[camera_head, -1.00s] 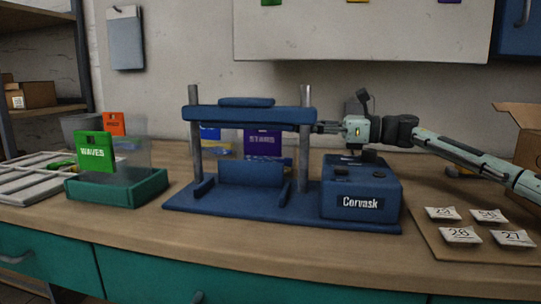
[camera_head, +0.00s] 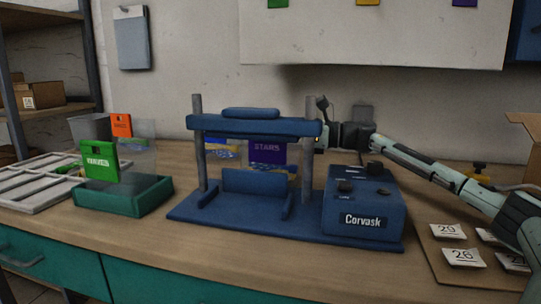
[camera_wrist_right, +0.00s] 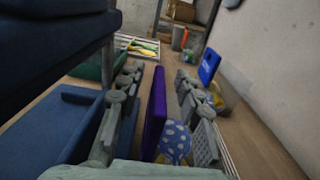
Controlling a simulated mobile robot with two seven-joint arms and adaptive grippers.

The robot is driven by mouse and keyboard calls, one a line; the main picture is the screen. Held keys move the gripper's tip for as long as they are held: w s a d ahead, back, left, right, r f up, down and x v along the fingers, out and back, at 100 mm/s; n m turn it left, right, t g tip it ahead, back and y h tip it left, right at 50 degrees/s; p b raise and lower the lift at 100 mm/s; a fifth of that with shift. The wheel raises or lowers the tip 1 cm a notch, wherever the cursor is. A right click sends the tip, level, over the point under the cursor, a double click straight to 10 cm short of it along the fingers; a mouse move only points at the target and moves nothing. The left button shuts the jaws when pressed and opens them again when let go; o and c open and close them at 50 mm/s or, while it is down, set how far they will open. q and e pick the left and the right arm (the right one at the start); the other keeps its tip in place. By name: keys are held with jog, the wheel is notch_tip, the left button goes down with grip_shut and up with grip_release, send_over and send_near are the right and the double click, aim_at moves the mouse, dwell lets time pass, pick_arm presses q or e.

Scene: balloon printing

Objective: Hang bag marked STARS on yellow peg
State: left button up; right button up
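The purple bag marked STARS (camera_head: 267,152) stands behind the blue press, partly hidden by its crossbar and post. My right gripper (camera_wrist_right: 157,74) is open in the right wrist view, its fingers on either side of the purple bag (camera_wrist_right: 154,112), with gaps visible between. In the head view my right arm reaches in from the right behind the press, its fingers mostly hidden. A yellow tab (camera_head: 368,2) shows at the top edge on the pale wall board; whether it is the peg I cannot tell. My left gripper is not in view.
The blue Corvask press (camera_head: 285,212) stands between the camera and the bag. A blue bag (camera_wrist_right: 209,66) and a spotted balloon (camera_wrist_right: 176,138) are close to my right gripper. A green tray (camera_head: 120,200) holds a green bag (camera_head: 99,161). White numbered packets (camera_head: 462,257) lie at right.

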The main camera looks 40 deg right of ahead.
grip_shut()
dwell(0.4)
